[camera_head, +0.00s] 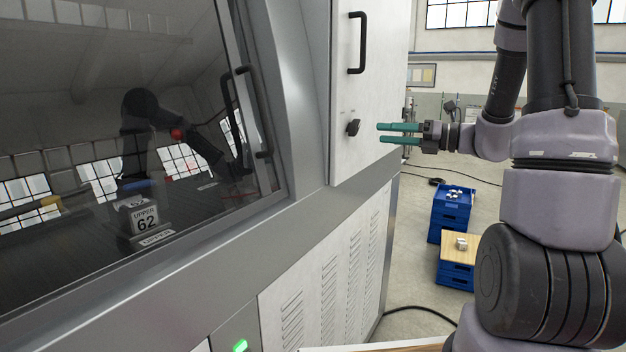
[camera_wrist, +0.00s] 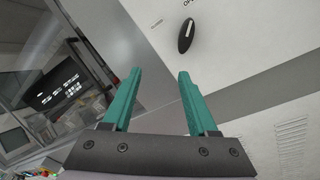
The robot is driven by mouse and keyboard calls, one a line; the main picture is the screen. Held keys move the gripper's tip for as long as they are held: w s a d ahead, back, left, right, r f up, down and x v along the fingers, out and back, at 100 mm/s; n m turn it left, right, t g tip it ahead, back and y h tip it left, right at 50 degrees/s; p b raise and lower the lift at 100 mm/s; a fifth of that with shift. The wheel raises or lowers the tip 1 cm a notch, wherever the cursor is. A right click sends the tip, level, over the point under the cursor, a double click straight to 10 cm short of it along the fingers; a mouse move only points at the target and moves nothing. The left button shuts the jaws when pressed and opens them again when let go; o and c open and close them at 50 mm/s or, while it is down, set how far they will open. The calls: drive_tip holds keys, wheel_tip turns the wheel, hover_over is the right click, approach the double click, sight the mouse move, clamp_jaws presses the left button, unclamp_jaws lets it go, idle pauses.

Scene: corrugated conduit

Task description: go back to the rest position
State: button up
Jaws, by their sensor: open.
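My gripper (camera_head: 381,133) has two teal fingers and points left at the machine's white side panel (camera_head: 350,95). It is open with nothing between the fingers. A black rotary knob (camera_head: 353,127) sits on that panel, just left of the fingertips and apart from them in the head view. In the wrist view the knob (camera_wrist: 187,35) is above and beyond the fingers (camera_wrist: 160,73), with a light line on it and partly readable lettering around it.
The machine's dark glass door (camera_head: 110,120) with a black handle (camera_head: 245,110) fills the left. Another black handle (camera_head: 357,43) is above the knob. Blue crates (camera_head: 450,215) and a wood-topped crate (camera_head: 458,268) stand on the floor beyond. Black cable lies on the floor.

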drive_tip(key=s+a+n+g+h, duration=0.3)
drive_tip(key=s+n, duration=0.5)
drive_tip(key=s+a+n+g+h, duration=0.3)
drive_tip(key=s+a+n+g, duration=0.1)
drive_tip(key=s+n, duration=0.4)
drive_tip(key=s+d+r+n+t+h, duration=0.4)
drive_tip(key=d+n+h, duration=0.3)
drive_tip(key=n, duration=0.4)
drive_tip(key=shift+s+r+n+t+h, duration=0.35)
drive_tip(key=shift+s+t, duration=0.2)
drive_tip(key=shift+t, duration=0.25)
